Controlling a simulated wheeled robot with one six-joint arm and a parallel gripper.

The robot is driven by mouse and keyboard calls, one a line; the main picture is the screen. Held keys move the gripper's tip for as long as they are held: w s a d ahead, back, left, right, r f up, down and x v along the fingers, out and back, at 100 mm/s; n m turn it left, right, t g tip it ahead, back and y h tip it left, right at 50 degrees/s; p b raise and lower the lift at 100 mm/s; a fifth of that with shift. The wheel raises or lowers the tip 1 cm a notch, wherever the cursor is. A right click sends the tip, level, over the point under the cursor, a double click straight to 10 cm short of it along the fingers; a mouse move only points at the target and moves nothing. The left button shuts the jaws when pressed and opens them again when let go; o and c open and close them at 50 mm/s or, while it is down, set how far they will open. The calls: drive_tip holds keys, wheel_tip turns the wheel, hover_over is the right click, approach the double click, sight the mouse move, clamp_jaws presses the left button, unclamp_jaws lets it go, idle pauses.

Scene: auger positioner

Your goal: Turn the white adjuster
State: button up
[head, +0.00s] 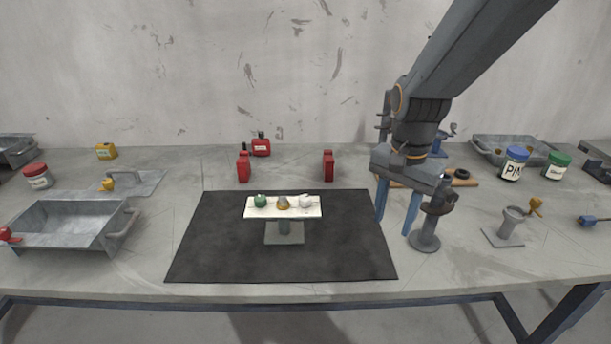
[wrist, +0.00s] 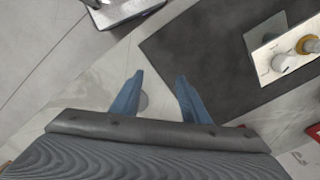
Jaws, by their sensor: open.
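The white adjuster (head: 305,201) is the right-hand knob on a white panel (head: 298,213), which stands on a grey pedestal (head: 284,236) on the dark mat. An orange-yellow knob (head: 282,203) is in the middle and a green knob (head: 260,200) at the left. In the wrist view, the white adjuster (wrist: 284,62) is at the right, beside the orange-yellow knob (wrist: 306,44). My gripper (head: 394,222), with blue fingers, is open and empty right of the panel, near the mat's right edge. Its fingers (wrist: 160,80) point away from the adjuster and do not touch it.
A grey round-based stand (head: 424,240) is close beside my gripper. The dark mat (head: 210,250) is clear around the pedestal. Two red objects (head: 243,167) (head: 328,166) stand behind it. A metal tray (head: 65,232) is at left, and a small post on a plate (head: 513,222) at right.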

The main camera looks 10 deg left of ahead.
drive_tip(key=w+a+r+m+p, duration=0.3)
drive_tip(key=a+r, duration=0.2)
drive_tip(key=a, duration=0.5)
wheel_tip(320, 180, up, 3)
drive_tip(key=m+p, duration=0.3)
hover_over(305, 197)
drive_tip(key=shift+d, duration=0.2)
drive_tip(key=shift+a+f+m, duration=0.2)
drive_tip(key=shift+m, duration=0.1)
drive_tip(key=shift+f+p, duration=1.2)
drive_tip(key=shift+f, duration=2.5)
drive_tip(key=shift+c, duration=0.3)
clamp_jaws()
